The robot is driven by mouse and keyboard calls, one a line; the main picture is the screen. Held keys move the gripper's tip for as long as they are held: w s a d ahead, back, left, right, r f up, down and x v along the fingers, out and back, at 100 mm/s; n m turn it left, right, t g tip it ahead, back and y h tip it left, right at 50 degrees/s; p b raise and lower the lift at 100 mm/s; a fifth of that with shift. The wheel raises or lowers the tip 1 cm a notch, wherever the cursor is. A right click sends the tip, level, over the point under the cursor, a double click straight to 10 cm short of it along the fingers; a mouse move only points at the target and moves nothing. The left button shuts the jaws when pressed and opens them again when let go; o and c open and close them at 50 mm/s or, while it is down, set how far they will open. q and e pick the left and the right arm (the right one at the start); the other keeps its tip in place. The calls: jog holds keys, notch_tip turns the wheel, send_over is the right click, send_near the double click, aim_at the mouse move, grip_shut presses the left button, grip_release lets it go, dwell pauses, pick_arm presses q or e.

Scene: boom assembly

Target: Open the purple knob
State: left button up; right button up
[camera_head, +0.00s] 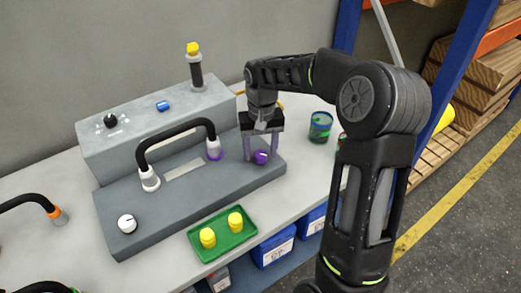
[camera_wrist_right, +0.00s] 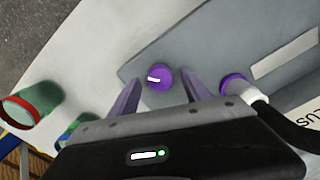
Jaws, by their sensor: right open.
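The purple knob (camera_head: 261,157) sits on the right end of the grey machine's lower deck (camera_head: 190,207). In the right wrist view the purple knob (camera_wrist_right: 158,78) shows a white mark on its top. My right gripper (camera_head: 261,150) points down over the knob, its two fingers apart on either side of it. In the right wrist view the open fingers (camera_wrist_right: 160,95) frame the knob, with space between them and it. My left gripper is not in view.
A black hose (camera_head: 178,131) with a purple-collared end arches left of the knob. A white knob (camera_head: 127,223) is at the deck's left. A green tray (camera_head: 222,235) with yellow pieces lies in front. A green-blue can (camera_head: 320,126) stands to the right.

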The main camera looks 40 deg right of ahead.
jog(key=shift+f, duration=0.45)
jog(key=shift+c, duration=0.5)
grip_shut()
